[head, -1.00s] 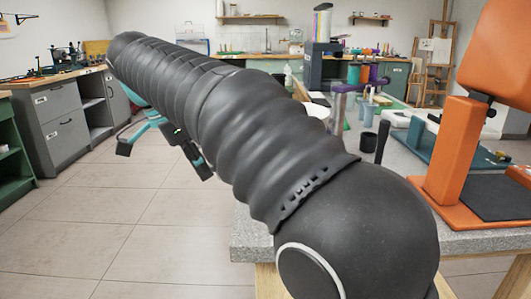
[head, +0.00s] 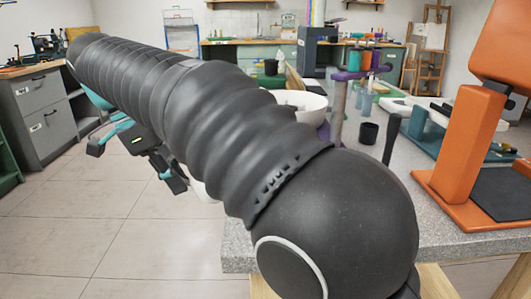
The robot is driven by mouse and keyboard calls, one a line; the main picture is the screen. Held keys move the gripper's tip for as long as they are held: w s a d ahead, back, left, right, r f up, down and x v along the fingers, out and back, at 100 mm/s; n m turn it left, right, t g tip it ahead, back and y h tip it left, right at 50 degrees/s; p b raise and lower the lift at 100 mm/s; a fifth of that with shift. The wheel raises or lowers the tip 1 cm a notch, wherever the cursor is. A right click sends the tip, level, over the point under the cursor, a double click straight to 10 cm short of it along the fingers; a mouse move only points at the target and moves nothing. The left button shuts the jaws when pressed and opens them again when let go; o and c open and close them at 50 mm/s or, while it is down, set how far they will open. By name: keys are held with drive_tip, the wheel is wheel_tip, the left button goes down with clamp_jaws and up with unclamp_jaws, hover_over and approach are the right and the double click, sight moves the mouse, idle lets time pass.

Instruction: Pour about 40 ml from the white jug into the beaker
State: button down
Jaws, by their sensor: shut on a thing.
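My gripper (head: 135,163), with black and teal fingers, is at the left below my dark arm, over the floor beside the table. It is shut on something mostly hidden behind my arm. A small white patch, which looks like part of the white jug (head: 204,191), shows beside the lower finger; its spout, handle and contents are hidden. I cannot make out the beaker with certainty.
The grey stone-topped table (head: 445,235) is at the right. It bears a white bowl-like vessel (head: 308,103), partly hidden by my arm, a black cup (head: 368,132), a purple stand (head: 340,98) and an orange press-like device (head: 462,150). The tiled floor at left is clear.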

drive_tip(key=shift+r, duration=0.15)
drive_tip(key=shift+d+r+y+b, duration=0.2)
drive_tip(key=shift+r+y, duration=0.2)
drive_tip(key=shift+r, duration=0.15)
drive_tip(key=shift+d+r+y+b, duration=0.2)
drive_tip(key=shift+r+y, duration=0.2)
drive_tip(key=shift+r, duration=0.1)
drive_tip(key=r, duration=0.2)
drive_tip(key=d+r+y+p, duration=0.1)
drive_tip(key=r, duration=0.1)
drive_tip(key=r+y, duration=0.1)
drive_tip(key=r, duration=0.2)
drive_tip(key=shift+w+d+r+p, duration=0.1)
drive_tip(key=shift+d+p, duration=0.05)
drive_tip(key=shift+p, duration=0.15)
drive_tip(key=d+r+y+b, duration=0.1)
drive_tip(key=d+r+y, duration=0.3)
drive_tip(key=y, duration=0.4)
drive_tip(key=shift+d+r+y, duration=0.3)
drive_tip(key=shift+d+r, duration=0.1)
drive_tip(key=shift+r, duration=0.1)
